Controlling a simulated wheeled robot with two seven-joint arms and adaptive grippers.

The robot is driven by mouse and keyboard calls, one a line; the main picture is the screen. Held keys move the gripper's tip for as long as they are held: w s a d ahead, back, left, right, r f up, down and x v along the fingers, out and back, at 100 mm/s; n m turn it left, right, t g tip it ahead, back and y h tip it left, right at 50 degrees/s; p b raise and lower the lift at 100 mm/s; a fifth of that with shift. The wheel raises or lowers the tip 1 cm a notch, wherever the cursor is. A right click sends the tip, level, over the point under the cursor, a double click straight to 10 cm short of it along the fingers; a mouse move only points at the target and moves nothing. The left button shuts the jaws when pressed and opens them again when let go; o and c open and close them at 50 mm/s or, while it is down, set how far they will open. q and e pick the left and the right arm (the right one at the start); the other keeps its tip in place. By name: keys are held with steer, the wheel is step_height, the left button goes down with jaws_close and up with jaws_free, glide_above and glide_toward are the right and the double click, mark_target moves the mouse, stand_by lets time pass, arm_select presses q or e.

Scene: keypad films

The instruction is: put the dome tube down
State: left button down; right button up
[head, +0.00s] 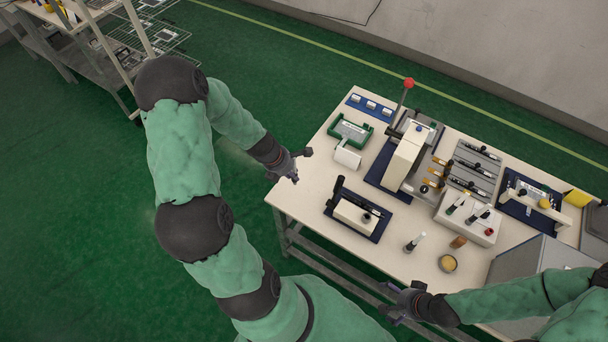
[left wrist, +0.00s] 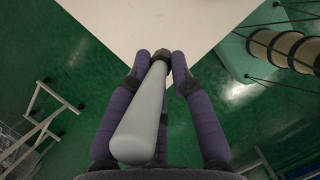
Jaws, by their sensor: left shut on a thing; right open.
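The dome tube (left wrist: 143,120) is a pale grey, smooth, round-ended tube with a dark cap at its far end. In the left wrist view it lies lengthwise between the two purple-grey fingers of my left gripper (left wrist: 160,62), which is shut on it near the dark cap. In the head view my left gripper (head: 297,165) is at the left corner of the cream table (head: 300,205); the tube cannot be made out there. My right gripper (head: 398,300) is open and empty at the table's front edge, lower right.
A dark-based press (head: 357,212), a tall white machine (head: 404,155), a small upright bottle (head: 415,242) and a yellow-filled cup (head: 447,263) are further right. The table's left corner is bare.

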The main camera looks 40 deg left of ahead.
arm_select(q)
steer(key=shift+w+a+f+b, duration=0.1)
steer(key=shift+w+f+b, duration=0.4)
steer(key=shift+w+f, duration=0.85)
steer(key=shift+w+d+f+b, duration=0.1)
steer(key=shift+w+f+b, duration=0.6)
steer(key=shift+f, duration=1.15)
steer(key=shift+w+a+f+b, duration=0.1)
steer(key=shift+w+f+b, duration=0.25)
steer(key=shift+w+f, duration=1.05)
steer(key=shift+s+f, duration=0.25)
steer(key=shift+f, duration=0.05)
steer(key=shift+f+b, duration=0.35)
steer(key=shift+f, duration=0.1)
steer(key=c, duration=1.1)
jaws_free()
